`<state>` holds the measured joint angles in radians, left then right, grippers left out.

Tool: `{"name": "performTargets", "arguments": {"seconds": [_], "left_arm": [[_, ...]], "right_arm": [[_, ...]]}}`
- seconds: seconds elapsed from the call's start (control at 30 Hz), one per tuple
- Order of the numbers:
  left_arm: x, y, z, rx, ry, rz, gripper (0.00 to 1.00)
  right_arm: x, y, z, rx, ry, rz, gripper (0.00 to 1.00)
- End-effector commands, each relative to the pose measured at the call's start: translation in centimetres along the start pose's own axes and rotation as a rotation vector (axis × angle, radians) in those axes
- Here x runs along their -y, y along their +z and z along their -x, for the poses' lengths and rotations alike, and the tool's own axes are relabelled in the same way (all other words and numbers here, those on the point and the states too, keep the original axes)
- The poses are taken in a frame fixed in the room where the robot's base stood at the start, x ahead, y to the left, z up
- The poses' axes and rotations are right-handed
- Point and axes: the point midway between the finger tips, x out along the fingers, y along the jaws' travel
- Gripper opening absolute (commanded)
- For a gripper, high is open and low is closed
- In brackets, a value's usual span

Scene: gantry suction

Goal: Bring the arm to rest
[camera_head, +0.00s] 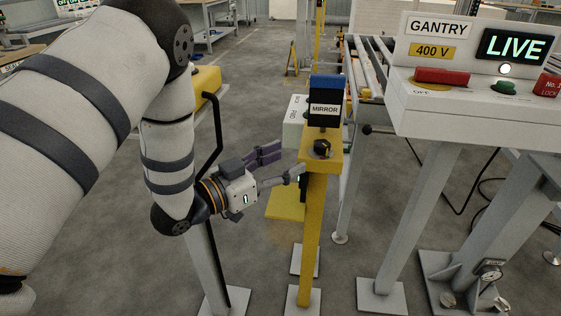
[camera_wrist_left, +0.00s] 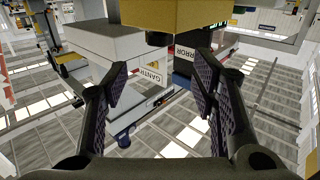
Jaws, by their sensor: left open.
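My left arm (camera_head: 75,115) comes in from the left of the head view, bent down at the elbow, with its wrist low beside a yellow post. My left gripper (camera_head: 283,163) is open and empty, pointing right toward the post. One finger reaches close to the post just below its top; I cannot tell whether it touches. In the left wrist view, the two dark padded fingers (camera_wrist_left: 160,82) stand wide apart with nothing held between them. My right arm and gripper are not in view.
The yellow post (camera_head: 311,230) carries a black knob (camera_head: 321,148) and a blue-topped MIRROR sign (camera_head: 325,108). A GANTRY 400 V panel (camera_head: 450,95) reading LIVE stands at right on grey legs. Conveyor rollers (camera_head: 365,75) lie behind. Open grey floor (camera_head: 255,80) is at centre back.

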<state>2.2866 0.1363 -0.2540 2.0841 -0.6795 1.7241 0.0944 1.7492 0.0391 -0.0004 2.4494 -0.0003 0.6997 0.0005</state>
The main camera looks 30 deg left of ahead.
Motion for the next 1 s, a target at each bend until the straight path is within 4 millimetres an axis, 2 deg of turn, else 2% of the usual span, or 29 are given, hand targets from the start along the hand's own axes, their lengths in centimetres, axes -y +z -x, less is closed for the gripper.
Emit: {"name": "performTargets", "arguments": {"seconds": [0.13,0.53,0.57,0.67,0.7,0.77,0.8,0.87,0.9,0.97,1.0], "left_arm": [[0.0,0.0,0.8,-0.001,0.0,0.0,0.53],[-0.1,0.4,0.8,0.012,-0.004,0.003,0.53],[-0.1,1.0,1.0,0.035,-0.011,0.009,0.53],[-0.8,6.4,2.8,0.219,-0.075,0.056,0.53],[-1.5,9.6,4.3,0.334,-0.111,0.086,0.53],[-2.8,14.5,7.5,0.528,-0.164,0.132,0.53],[-3.9,17.4,10.1,0.656,-0.196,0.163,0.53],[-5.8,21.1,14.5,0.847,-0.237,0.21,0.53],[-7.3,23.1,17.6,0.972,-0.26,0.241,0.53],[-9.7,25.2,22.5,1.156,-0.288,0.286,0.53],[-11.3,26.2,25.7,1.271,-0.304,0.314,0.53]], "right_arm": [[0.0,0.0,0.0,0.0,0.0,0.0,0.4],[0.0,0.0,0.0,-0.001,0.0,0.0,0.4],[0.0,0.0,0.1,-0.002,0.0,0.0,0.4],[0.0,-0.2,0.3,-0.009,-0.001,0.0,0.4],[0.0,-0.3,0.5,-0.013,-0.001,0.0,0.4],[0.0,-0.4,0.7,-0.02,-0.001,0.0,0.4],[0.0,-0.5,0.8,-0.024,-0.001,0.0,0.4],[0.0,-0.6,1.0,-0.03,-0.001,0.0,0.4],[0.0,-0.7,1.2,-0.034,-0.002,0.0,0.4],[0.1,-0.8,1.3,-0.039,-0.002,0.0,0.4],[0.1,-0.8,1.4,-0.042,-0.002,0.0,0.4]]}}
